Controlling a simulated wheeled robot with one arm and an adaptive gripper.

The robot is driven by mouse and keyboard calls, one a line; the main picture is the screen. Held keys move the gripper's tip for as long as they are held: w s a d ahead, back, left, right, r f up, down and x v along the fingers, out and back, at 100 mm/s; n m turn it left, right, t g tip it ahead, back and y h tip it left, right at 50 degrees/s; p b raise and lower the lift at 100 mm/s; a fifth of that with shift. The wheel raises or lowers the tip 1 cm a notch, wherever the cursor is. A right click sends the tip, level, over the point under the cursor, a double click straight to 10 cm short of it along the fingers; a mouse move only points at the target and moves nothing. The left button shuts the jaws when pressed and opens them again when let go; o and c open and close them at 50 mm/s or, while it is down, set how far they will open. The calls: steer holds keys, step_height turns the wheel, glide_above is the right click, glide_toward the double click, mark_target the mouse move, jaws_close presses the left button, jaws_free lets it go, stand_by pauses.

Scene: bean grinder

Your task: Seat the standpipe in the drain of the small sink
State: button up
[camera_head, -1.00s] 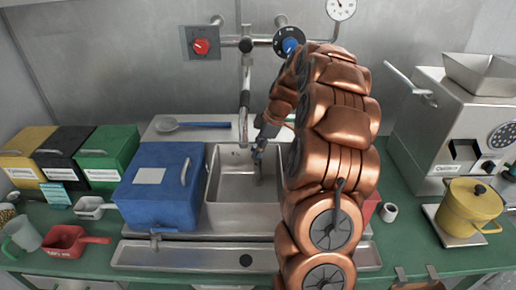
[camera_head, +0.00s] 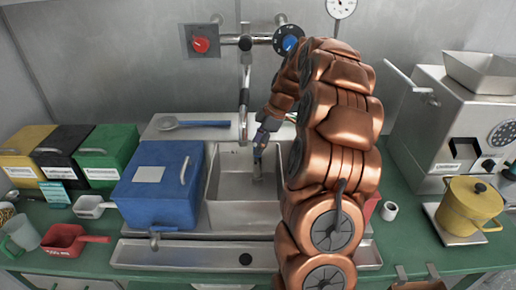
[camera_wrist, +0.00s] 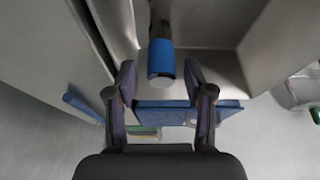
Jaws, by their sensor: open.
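The standpipe (camera_head: 257,170) is a slim grey tube with a blue upper part, standing roughly upright in the small steel sink (camera_head: 225,190). In the wrist view its blue collar (camera_wrist: 161,58) and pale round end lie between my fingertips, with a gap on both sides. My gripper (camera_wrist: 160,78) is open around that end. In the head view my gripper (camera_head: 261,141) is small, at the top of the pipe and inside the sink's outline. The drain cannot be made out, so I cannot tell whether the pipe's foot is in it.
A faucet spout (camera_head: 243,115) hangs close to the left of my gripper. A blue bin (camera_head: 160,200) stands left of the sink, and a blue-handled spoon (camera_head: 190,124) lies behind it. A steel trough (camera_head: 200,256) runs along the front.

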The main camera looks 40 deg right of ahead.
steer(key=b+v, duration=0.2)
steer(key=v, duration=0.8)
steer(key=shift+r, duration=0.15)
stand_by(0.4)
